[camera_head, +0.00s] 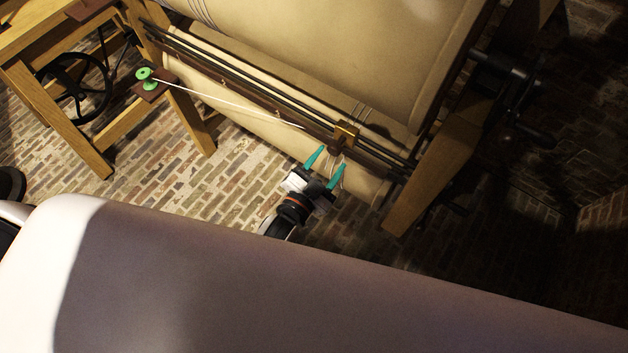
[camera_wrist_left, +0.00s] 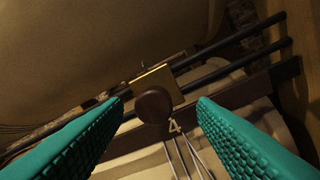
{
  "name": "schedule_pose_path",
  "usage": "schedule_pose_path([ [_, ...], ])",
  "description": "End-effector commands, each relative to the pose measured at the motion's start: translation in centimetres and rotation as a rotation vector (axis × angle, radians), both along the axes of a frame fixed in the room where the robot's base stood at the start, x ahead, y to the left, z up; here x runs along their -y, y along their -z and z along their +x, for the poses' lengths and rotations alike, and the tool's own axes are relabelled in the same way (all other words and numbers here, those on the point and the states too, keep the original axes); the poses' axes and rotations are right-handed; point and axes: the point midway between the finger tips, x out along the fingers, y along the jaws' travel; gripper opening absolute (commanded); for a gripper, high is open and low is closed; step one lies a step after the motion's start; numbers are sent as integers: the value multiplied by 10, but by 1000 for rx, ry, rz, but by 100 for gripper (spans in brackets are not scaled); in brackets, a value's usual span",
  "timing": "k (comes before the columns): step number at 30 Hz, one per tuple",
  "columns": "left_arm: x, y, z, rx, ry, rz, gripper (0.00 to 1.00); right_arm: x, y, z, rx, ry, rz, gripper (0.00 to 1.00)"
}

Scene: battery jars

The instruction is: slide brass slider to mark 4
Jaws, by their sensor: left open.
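The brass slider (camera_head: 345,134) sits on two dark rails toward the right end of a large roller frame. In the left wrist view the slider (camera_wrist_left: 157,82) shows its brass block and a round dark knob (camera_wrist_left: 154,105) in front. The mark 4 (camera_wrist_left: 174,127) is a pale numeral on the dark rail board, just right of and below the knob. My left gripper (camera_head: 326,167) is open, its teal fingers pointing at the slider. In the wrist view the fingers (camera_wrist_left: 160,108) stand apart on either side of the knob, not visibly touching it. My right gripper is not in view.
A white cord (camera_head: 230,105) runs from a green spool (camera_head: 146,77) along the rails toward the slider. A large tan roller (camera_head: 340,50) lies behind the rails. A wooden post (camera_head: 435,170) stands to the right. Brick floor (camera_head: 190,185) lies open in front.

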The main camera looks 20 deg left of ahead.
Motion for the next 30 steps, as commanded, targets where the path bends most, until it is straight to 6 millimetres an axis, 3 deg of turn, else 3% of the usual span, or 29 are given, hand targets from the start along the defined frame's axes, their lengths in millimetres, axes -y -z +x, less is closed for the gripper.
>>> schedule_pose_path([
  [6,-13,3,-46,-3,2,1,52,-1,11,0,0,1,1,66],
  [12,-20,1,-69,0,2,0,52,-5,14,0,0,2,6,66],
  [30,-21,0,-74,0,2,0,52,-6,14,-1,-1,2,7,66],
])
